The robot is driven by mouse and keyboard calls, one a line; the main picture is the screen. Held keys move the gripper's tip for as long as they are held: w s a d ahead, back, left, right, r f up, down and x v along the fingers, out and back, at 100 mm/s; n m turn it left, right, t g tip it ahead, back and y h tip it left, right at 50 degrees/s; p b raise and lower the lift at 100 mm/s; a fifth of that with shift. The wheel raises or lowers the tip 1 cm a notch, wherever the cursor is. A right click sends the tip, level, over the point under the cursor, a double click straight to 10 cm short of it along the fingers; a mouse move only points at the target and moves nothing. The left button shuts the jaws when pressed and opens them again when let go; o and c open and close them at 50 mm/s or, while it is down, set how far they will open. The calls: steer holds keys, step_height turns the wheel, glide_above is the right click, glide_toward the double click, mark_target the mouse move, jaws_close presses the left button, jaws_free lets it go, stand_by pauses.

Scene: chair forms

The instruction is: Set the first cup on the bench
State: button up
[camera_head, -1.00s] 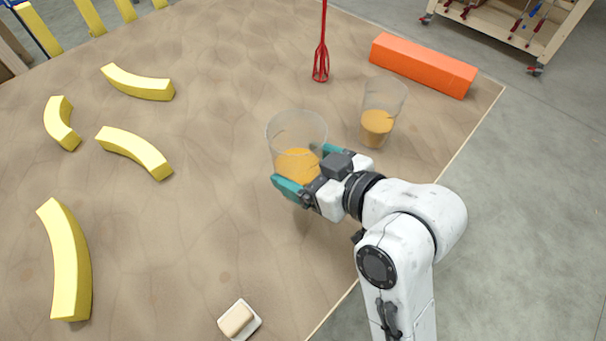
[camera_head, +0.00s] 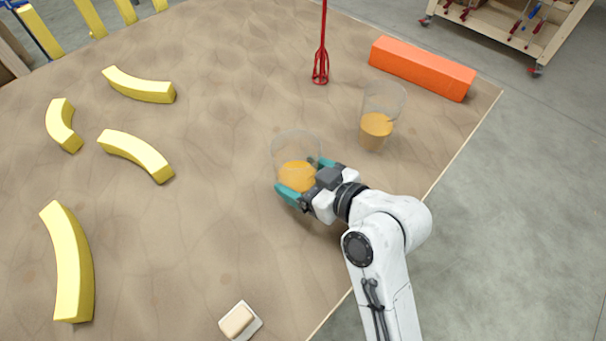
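A clear cup with orange liquid (camera_head: 296,172) stands upright in the middle of the brown bench (camera_head: 210,215). My gripper (camera_head: 298,180) has its teal fingers on either side of this cup, low on its wall. The fingers look closed against it, though the far finger is partly hidden behind the cup and gripper. The cup looks at or very near the bench surface; its base is partly hidden by the near finger. A second clear cup with orange liquid (camera_head: 377,125) stands apart, behind and to the right.
An orange block (camera_head: 421,67) lies at the back right, and a red whisk (camera_head: 321,65) stands left of it. Several curved yellow pieces (camera_head: 136,153) lie on the left. A soap bar on a white dish (camera_head: 238,321) sits at the front. Bench between is clear.

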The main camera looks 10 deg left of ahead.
steer(key=o, duration=0.6)
steer(key=shift+f, duration=0.1)
steer(key=shift+r, duration=0.25)
steer(key=shift+s+d, duration=0.2)
steer(key=shift+d, duration=0.15)
steer(key=v, duration=1.1)
steer(key=shift+r+b, duration=0.2)
steer(key=shift+b, duration=0.25)
